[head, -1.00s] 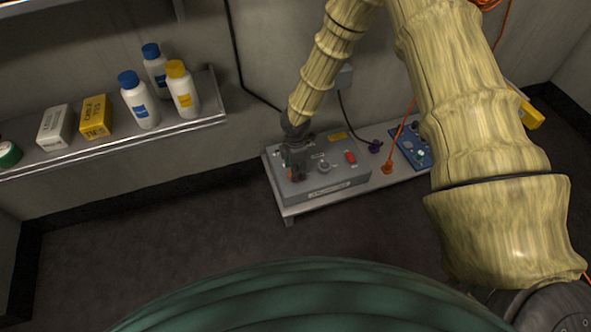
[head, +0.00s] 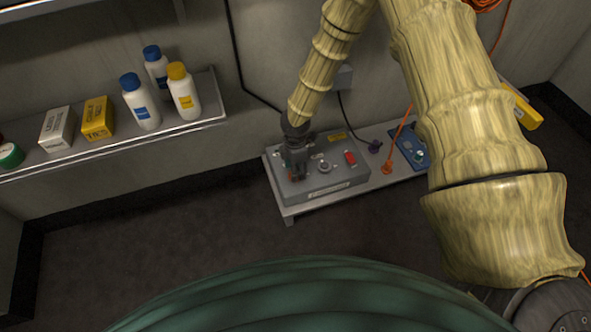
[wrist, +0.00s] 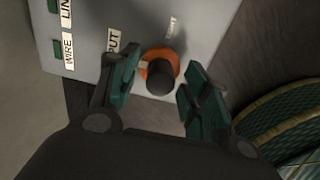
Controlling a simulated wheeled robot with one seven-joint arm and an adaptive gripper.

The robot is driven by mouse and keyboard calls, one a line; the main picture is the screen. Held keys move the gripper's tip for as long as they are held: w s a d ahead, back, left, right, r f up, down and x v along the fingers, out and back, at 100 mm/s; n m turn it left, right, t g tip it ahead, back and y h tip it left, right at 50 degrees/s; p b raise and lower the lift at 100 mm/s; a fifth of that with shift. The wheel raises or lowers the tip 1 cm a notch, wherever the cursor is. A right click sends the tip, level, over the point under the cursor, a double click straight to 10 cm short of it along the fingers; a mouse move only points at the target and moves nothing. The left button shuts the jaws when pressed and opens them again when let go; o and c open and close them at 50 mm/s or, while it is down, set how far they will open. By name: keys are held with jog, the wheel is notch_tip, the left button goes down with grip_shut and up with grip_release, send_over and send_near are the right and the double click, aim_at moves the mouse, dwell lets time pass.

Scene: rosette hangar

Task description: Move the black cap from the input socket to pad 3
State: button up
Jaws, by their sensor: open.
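The black cap (wrist: 160,82) sits on an orange ring (wrist: 160,58) on the grey panel box, beside a label of which "PUT" shows. My gripper (wrist: 158,88) is open, with one green-padded finger on each side of the cap; I cannot tell whether either finger touches it. In the head view my gripper (head: 297,172) points down over the left end of the grey box (head: 325,190) and hides the cap there. I cannot make out pad 3 in either view.
A blue panel (head: 410,148) lies right of the grey box, with an orange plug (head: 387,168) and a dark plug (head: 374,146) between them. A shelf (head: 100,152) at the left holds several bottles and boxes. The low shelf (head: 291,211) carries the grey box.

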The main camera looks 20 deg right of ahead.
jog(key=shift+p, duration=0.45)
dwell(0.5)
grip_shut()
jog(key=shift+r, duration=0.25)
jog(key=shift+r+p, duration=2.7)
jog(key=shift+p, duration=0.3)
jog(key=shift+r, duration=0.1)
